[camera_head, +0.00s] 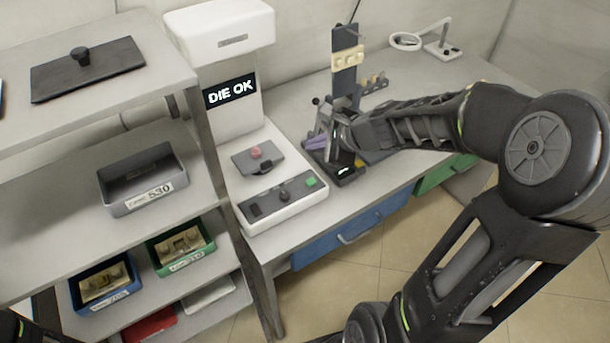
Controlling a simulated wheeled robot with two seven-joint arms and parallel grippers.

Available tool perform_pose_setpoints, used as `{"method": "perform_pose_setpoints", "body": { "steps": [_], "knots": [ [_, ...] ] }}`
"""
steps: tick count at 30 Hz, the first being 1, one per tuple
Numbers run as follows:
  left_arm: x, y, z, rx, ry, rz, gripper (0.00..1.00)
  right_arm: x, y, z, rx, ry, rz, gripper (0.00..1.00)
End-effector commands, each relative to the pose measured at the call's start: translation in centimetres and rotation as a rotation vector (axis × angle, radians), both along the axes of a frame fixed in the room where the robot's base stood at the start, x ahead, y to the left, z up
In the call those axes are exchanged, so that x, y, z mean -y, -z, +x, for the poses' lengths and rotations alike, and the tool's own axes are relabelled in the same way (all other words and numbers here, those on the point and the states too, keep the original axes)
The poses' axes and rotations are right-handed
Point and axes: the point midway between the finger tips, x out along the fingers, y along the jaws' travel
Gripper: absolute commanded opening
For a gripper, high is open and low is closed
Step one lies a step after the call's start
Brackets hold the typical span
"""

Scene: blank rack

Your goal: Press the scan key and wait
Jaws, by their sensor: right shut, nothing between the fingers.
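A white machine (272,222) stands on the bench beside the shelf, its dark display (230,91) reading "DIE OK". Its lower front has a dark key panel with a green key (311,182), a dark round knob (284,195) and a dark key (256,210). I cannot read which key is the scan key. A grey plate with a red knob (256,153) lies on the machine. My right gripper (334,140) is shut and empty, to the right of the machine and apart from the keys. It is near a dark upright device, and its fingertips are hard to make out. My left gripper is not in view.
The dark upright device (345,75) stands on the bench, with a purple part (316,142) low on it. A magnifier lamp (438,45) stands at the back. The shelf at left holds a grey bin (133,205), a green bin (160,267) and a blue bin (80,304).

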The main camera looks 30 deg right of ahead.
Motion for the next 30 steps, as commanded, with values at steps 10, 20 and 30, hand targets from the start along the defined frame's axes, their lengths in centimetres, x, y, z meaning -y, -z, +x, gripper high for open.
{"method": "perform_pose_setpoints", "body": {
  "steps": [10,20,30],
  "knots": [
    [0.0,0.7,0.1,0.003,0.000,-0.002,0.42,0.0,0.8,0.0,-0.001,-0.002,-0.001,0.00],
    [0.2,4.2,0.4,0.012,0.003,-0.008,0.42,0.0,4.7,0.0,-0.001,-0.001,0.000,0.00],
    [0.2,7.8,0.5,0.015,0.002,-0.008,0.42,0.0,8.4,0.0,-0.001,-0.002,-0.001,0.00]
  ]
}}
